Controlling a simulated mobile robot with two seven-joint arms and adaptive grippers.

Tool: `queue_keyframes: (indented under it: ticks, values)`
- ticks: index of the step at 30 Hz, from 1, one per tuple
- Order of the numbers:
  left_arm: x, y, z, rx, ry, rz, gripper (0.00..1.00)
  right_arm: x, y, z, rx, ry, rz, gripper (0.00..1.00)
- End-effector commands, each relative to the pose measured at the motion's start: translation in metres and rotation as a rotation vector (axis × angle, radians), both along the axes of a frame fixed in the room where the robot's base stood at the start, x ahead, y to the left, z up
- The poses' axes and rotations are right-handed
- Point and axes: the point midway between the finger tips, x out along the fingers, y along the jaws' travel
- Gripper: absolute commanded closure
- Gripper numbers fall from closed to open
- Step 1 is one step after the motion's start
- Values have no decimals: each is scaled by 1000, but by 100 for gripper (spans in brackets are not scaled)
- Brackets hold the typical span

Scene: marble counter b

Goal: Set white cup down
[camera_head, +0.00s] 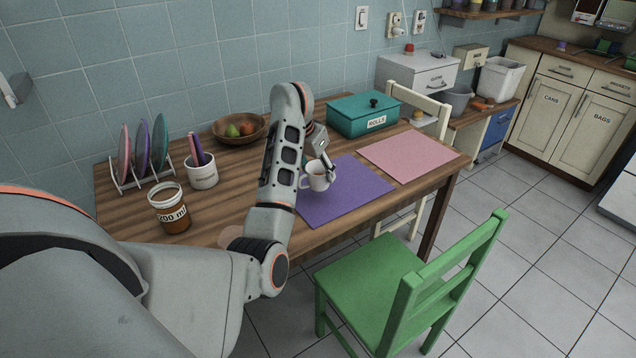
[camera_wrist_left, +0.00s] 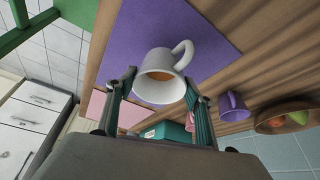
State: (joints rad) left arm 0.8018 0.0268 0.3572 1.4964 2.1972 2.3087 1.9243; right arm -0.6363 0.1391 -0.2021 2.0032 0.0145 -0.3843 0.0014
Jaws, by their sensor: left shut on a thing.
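The white cup (camera_head: 316,178) holds a brown liquid and is upright over the purple mat (camera_head: 345,203), near its left side in the head view. My left gripper (camera_head: 327,171) is shut on the cup. In the left wrist view the cup (camera_wrist_left: 163,68) sits between the two fingers of the gripper (camera_wrist_left: 160,84), its handle free of them. I cannot tell whether the cup's base touches the mat. My right gripper is not in view.
A pink mat (camera_head: 412,156) and a teal box (camera_head: 362,116) are to the right. A purple cup (camera_wrist_left: 233,106) and a fruit bowl (camera_head: 240,130) stand behind. The plate rack (camera_head: 142,180), utensil cup (camera_head: 202,175) and brown jar (camera_head: 172,214) are left. A green chair (camera_head: 385,280) is in front.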

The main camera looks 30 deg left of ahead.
Motion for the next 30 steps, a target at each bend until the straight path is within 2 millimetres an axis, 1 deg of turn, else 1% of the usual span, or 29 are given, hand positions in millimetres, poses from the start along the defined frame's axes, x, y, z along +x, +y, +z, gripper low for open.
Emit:
queue_keyframes:
  ticks: [4,6,8,10,17,23,24,25,30]
  values:
    - [-1,1,-24,1,6,-1,75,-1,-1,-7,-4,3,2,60]
    - [-1,1,-33,1,6,-1,75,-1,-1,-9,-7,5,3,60]
    - [-1,0,-38,1,3,-1,75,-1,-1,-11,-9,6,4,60]
    - [0,0,-41,0,2,0,75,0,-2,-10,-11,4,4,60]
    - [0,0,-40,0,-1,0,75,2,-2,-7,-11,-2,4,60]
    - [0,-1,-45,-1,0,0,75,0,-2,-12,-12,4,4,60]
    - [0,0,-44,-1,1,0,38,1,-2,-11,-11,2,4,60]
    - [0,0,-44,-1,1,0,31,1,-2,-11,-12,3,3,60]
    - [0,0,-43,0,0,0,31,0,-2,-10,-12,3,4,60]
